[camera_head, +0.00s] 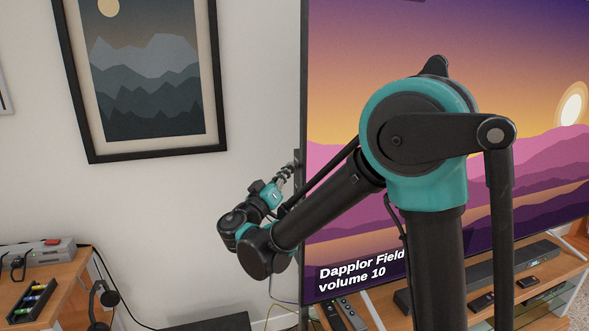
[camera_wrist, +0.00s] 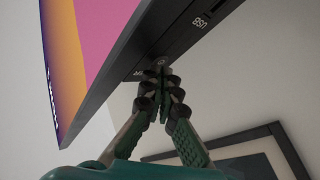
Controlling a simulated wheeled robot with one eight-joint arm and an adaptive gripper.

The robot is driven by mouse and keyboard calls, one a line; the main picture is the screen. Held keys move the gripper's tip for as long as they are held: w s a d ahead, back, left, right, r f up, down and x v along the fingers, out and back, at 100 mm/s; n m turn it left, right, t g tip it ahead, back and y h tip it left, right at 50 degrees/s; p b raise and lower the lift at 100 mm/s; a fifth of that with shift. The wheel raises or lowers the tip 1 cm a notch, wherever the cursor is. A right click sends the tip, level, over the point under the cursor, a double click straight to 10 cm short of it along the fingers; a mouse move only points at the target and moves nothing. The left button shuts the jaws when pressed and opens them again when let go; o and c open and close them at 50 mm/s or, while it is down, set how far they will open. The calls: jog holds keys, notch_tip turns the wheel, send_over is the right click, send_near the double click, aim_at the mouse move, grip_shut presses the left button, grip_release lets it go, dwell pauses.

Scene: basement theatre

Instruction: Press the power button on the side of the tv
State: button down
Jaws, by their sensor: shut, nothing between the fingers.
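The tv (camera_head: 340,215) is large and lit with a sunset mountain picture, filling the right of the head view behind my arm. In the wrist view its dark side edge (camera_wrist: 185,40) runs diagonally across the top and carries a port marked USB. A small grey round spot, apparently the power button (camera_wrist: 160,62), shows on that edge right at my fingertips. Small lettering beside it is partly hidden. My gripper (camera_wrist: 161,82) is shut and empty, its tips at or very near the spot; contact cannot be told. In the head view my gripper (camera_head: 287,173) is beside the tv's left edge.
A framed mountain picture (camera_head: 150,75) hangs on the wall at left. A wooden cabinet (camera_head: 60,285) with devices and batteries stands at lower left. The tv stand (camera_head: 545,262) holds a soundbar (camera_head: 520,262) and remotes. Cables hang below my gripper. Bare wall lies left of the tv.

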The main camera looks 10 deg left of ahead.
dwell(0.4)
jog(key=shift+s+a, duration=0.2)
jog(key=shift+a, duration=0.15)
jog(key=shift+s+a, duration=0.45)
jog(key=shift+a, duration=0.45)
jog(key=shift+s+a, duration=0.4)
jog(key=shift+a, duration=0.5)
jog(key=shift+s+a, duration=0.45)
jog(key=shift+a, duration=0.45)
jog(key=a, duration=0.1)
jog(key=s+a, duration=0.1)
jog(key=shift+s+a, duration=0.2)
jog(key=shift+a, duration=0.2)
